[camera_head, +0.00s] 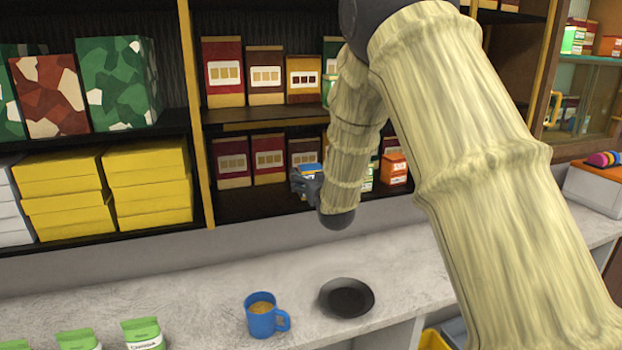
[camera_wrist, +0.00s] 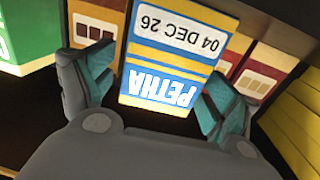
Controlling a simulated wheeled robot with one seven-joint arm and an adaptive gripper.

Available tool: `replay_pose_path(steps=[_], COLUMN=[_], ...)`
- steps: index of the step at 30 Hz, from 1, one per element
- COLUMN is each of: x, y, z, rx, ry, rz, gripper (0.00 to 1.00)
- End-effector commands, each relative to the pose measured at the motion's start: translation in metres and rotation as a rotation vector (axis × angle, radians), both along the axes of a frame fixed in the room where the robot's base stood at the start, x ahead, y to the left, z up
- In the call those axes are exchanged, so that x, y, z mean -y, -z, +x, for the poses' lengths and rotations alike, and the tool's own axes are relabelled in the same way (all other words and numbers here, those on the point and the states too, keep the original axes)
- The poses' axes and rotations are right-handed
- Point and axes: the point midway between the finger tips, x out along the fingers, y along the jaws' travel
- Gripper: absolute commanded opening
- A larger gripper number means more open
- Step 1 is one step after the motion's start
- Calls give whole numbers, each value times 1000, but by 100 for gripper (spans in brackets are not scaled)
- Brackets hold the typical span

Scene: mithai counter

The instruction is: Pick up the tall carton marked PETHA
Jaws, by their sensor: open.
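The PETHA carton (camera_wrist: 178,55) is blue, white and yellow, with "04 DEC 26" on its label. In the wrist view its lettering is upside down and it stands between the two fingers of my gripper (camera_wrist: 155,97). The fingers have teal pads and are spread to either side of the carton; whether they touch it I cannot tell. In the head view my gripper (camera_head: 304,182) is at the lower shelf, and a small part of the blue and yellow carton (camera_head: 311,169) shows beside it. My arm hides the rest.
Dark red cartons (camera_head: 232,169) stand behind on the lower shelf, an orange carton (camera_head: 394,168) to the right. A green carton (camera_wrist: 28,35) is near one finger. Yellow boxes (camera_head: 150,183) are stacked left. The counter below holds a blue mug (camera_head: 262,322) and a dark plate (camera_head: 346,297).

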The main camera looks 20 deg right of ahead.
Motion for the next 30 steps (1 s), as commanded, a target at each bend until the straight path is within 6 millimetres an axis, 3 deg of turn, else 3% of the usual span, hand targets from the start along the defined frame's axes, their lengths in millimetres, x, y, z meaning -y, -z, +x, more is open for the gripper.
replay_pose_path(steps=[7,16,30], x=[0,0,0], y=[1,0,-7], z=[1,1,1], rx=[0,-1,2], ry=[0,0,0], rz=[0,0,1], gripper=[88,33,31])
